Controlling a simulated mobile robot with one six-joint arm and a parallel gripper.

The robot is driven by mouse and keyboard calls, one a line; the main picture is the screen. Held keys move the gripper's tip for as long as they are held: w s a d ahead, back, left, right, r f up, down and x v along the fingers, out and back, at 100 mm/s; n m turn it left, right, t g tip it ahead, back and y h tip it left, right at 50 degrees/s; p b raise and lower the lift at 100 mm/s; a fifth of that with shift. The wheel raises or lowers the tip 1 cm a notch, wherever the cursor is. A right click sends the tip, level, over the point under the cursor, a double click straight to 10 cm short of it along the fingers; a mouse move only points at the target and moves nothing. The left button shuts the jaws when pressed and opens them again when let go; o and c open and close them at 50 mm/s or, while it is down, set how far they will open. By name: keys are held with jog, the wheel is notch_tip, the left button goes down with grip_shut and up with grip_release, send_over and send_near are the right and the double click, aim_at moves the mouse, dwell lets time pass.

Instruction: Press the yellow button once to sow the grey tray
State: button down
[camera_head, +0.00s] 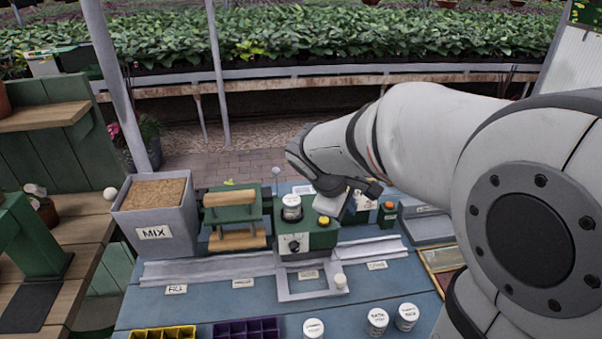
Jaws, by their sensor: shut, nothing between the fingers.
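The yellow button (324,220) is a small round cap on top of the green machine (318,240), right of a white-lidded jar (291,207). My gripper (329,206) is shut and empty, with its tips close above the button. I cannot tell whether they touch it. A grey rectangular tray or frame (288,296) with a small label inside lies in front of the machine, across the rail. I cannot tell whether it is a seed tray or a fixed holder. The machine's right rear is partly hidden by my gripper.
A grey MIX bin (165,220) and a green roller stand (235,222) are left of the machine. Yellow (163,334) and purple (247,330) trays and several white-lidded jars (377,320) line the front. An orange-capped bottle (388,212) stands right. Bare blue tabletop (215,303) shows between.

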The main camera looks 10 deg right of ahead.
aim_at(320, 221)
jog(key=w+a+n+t+h, duration=0.1)
jog(key=w+n, duration=0.2)
jog(key=w, duration=0.2)
jog(key=w+a+f+n+t+h, duration=0.1)
jog(key=w+a+n, duration=0.1)
jog(key=w, duration=0.3)
jog(key=shift+a+n, duration=0.25)
jog(key=shift+n, duration=0.35)
jog(key=shift+f, duration=0.2)
notch_tip(320, 221, down, 9)
jog(key=b, duration=0.6)
jog(key=shift+r+b, duration=0.2)
jog(key=shift+b, duration=0.1)
dwell(0.6)
jog(key=shift+f+b, duration=0.4)
jog(key=shift+f+b, duration=0.55)
jog(key=shift+f, duration=0.05)
dwell(0.5)
jog(key=shift+r, duration=0.2)
jog(key=shift+r+p, duration=0.75)
jog(key=shift+r, duration=0.1)
